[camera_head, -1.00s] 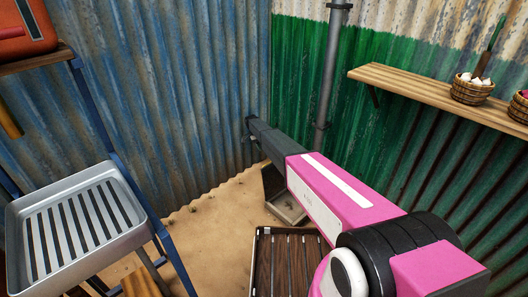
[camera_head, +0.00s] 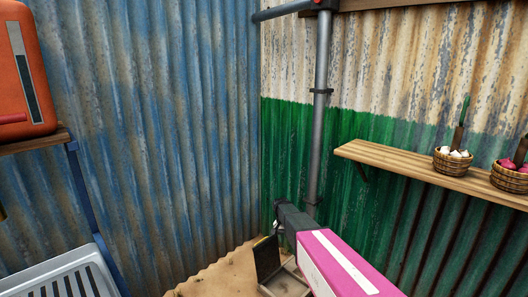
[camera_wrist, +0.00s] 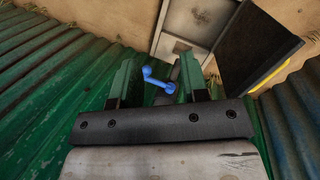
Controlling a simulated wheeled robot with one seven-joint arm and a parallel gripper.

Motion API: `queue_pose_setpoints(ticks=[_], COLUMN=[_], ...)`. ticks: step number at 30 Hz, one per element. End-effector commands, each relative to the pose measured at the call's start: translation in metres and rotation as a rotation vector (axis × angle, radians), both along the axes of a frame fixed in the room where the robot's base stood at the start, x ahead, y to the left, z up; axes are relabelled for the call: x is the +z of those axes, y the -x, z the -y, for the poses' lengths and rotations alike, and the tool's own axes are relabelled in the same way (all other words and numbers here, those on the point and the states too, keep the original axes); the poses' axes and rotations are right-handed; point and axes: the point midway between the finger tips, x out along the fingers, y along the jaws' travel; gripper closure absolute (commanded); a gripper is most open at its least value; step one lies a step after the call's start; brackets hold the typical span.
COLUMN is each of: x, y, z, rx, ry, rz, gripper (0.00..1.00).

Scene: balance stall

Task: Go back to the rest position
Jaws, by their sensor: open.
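My gripper (camera_head: 279,208) is at the end of my pink and dark grey arm, low in the middle of the head view, in front of the corner where the walls meet. In the wrist view its two fingers (camera_wrist: 158,76) stand apart, with nothing clasped between them. A small blue crank-shaped piece (camera_wrist: 158,82) shows in the gap between the fingers. I cannot tell how far beyond them it is.
An open box (camera_head: 286,280) with a dark raised lid (camera_head: 267,258) stands on the sandy floor by my arm. A wooden shelf (camera_head: 400,168) with baskets is right; a slotted metal tray (camera_head: 40,272) is lower left.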

Motion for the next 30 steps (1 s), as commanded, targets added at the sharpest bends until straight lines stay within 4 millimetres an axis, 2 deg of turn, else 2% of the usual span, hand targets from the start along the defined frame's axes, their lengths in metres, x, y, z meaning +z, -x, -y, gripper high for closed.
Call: queue_pose_setpoints(ticks=[1, 3, 12, 15, 18, 21, 30], x=[0.014, 0.025, 0.075, 0.087, 0.096, 0.100, 0.100], y=[0.035, 0.062, 0.179, 0.208, 0.227, 0.236, 0.237], z=[0.013, 0.024, 0.064, 0.072, 0.077, 0.080, 0.080], rx=[0.024, 0.065, 0.237, 0.284, 0.319, 0.339, 0.347], ry=[-0.023, -0.056, -0.164, -0.185, -0.200, -0.206, -0.209], rz=[0.014, 0.035, 0.139, 0.170, 0.193, 0.207, 0.211], gripper=[0.59, 0.59, 0.59, 0.59, 0.59, 0.59, 0.59])
